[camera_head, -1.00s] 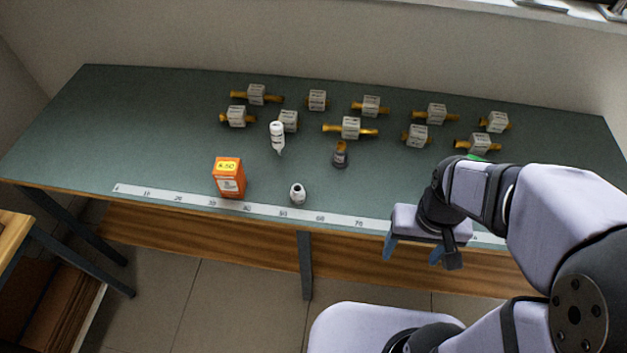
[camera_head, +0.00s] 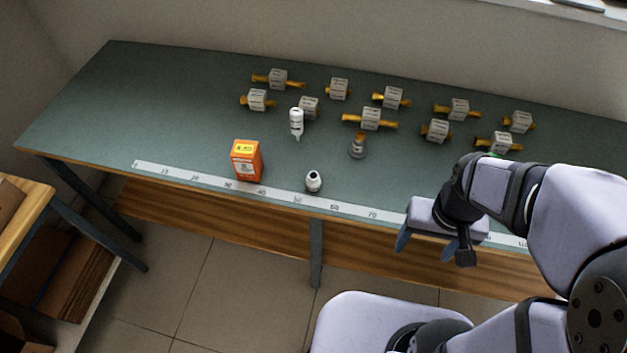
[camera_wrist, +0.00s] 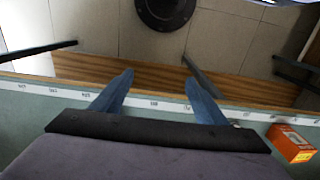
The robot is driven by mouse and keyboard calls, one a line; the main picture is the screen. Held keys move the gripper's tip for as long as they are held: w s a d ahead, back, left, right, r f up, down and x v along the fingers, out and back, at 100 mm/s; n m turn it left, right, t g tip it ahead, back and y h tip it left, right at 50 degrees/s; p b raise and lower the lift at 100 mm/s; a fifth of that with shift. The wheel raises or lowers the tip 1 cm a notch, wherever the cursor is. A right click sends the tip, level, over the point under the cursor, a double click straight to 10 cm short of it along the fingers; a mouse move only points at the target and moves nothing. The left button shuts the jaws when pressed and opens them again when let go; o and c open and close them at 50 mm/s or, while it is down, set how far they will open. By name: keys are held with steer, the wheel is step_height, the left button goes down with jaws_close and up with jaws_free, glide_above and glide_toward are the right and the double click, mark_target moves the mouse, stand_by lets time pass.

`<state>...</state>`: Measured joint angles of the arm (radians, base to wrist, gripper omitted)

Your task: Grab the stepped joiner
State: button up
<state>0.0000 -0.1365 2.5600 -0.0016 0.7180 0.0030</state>
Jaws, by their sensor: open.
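Several brass fittings with white label blocks stand in two rows on the green bench (camera_head: 200,120). Among them are fittings at the back left (camera_head: 278,79), middle (camera_head: 370,119) and right (camera_head: 498,142). Which one is the stepped joiner I cannot tell; the labels are too small to read. A short grey piece with a brass top (camera_head: 358,147) stands in front of the rows. My gripper (camera_head: 434,247) hangs over the bench's front edge at the right, apart from all the fittings. Its blue fingers are spread and empty in the wrist view (camera_wrist: 160,80).
An orange box (camera_head: 246,161) and a small white-and-dark piece (camera_head: 313,181) stand near the ruler strip (camera_head: 335,208) along the front edge. A white bottle (camera_head: 296,124) stands left of centre. The bench's left end is clear. A wooden shelf unit (camera_head: 20,215) stands at lower left.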

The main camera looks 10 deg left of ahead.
steer(key=c, duration=0.6)
steer(key=shift+r, duration=0.1)
